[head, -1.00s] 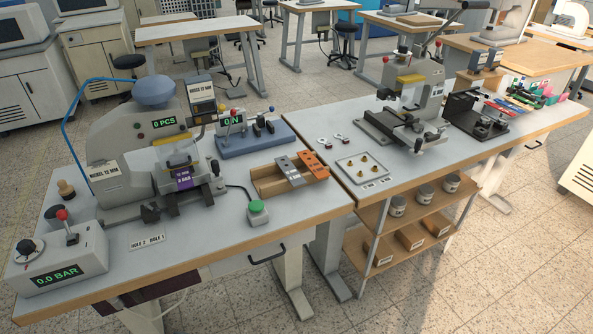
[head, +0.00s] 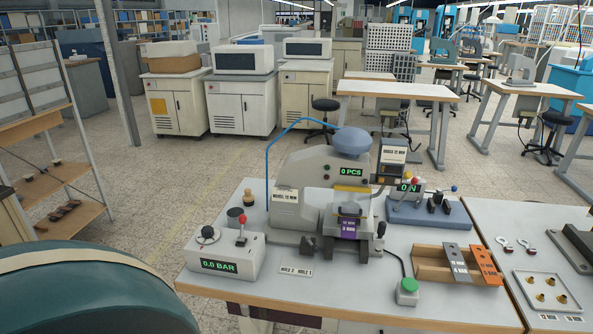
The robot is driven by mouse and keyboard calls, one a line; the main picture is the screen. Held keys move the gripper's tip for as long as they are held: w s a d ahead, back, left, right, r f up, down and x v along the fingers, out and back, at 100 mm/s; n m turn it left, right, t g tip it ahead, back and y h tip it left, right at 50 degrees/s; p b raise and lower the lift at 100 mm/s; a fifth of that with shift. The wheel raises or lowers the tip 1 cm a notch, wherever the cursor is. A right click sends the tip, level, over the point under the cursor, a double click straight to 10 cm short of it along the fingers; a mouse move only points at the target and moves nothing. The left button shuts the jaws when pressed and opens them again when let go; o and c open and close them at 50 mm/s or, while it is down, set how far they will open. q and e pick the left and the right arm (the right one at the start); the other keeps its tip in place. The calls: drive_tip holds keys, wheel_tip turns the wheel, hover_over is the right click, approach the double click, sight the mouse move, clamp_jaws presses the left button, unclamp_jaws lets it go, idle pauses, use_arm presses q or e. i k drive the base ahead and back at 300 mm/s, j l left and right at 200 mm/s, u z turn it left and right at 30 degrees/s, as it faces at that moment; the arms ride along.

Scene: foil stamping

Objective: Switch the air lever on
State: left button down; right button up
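The air unit (head: 220,259) is a pale grey box at the left front of the table. Its green display reads 0.0 BAR. The air lever (head: 242,229) has a red knob and stands about upright on top of the box, to the right of a black dial (head: 208,234). The foil stamping machine (head: 318,185) stands to the right of the box; its display reads 0 PCS. A blue hose (head: 277,147) arches up at its left side. Neither of my grippers is in view.
A green button (head: 408,286) and a wooden tray (head: 433,270) with orange and grey pieces sit right of the machine. A large dark green rounded thing (head: 90,295) fills the lower left. A shelf rack (head: 60,120) stands at the left. The floor between rack and table is clear.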

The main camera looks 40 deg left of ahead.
sight(242, 217)
drive_tip(key=u, duration=1.75)
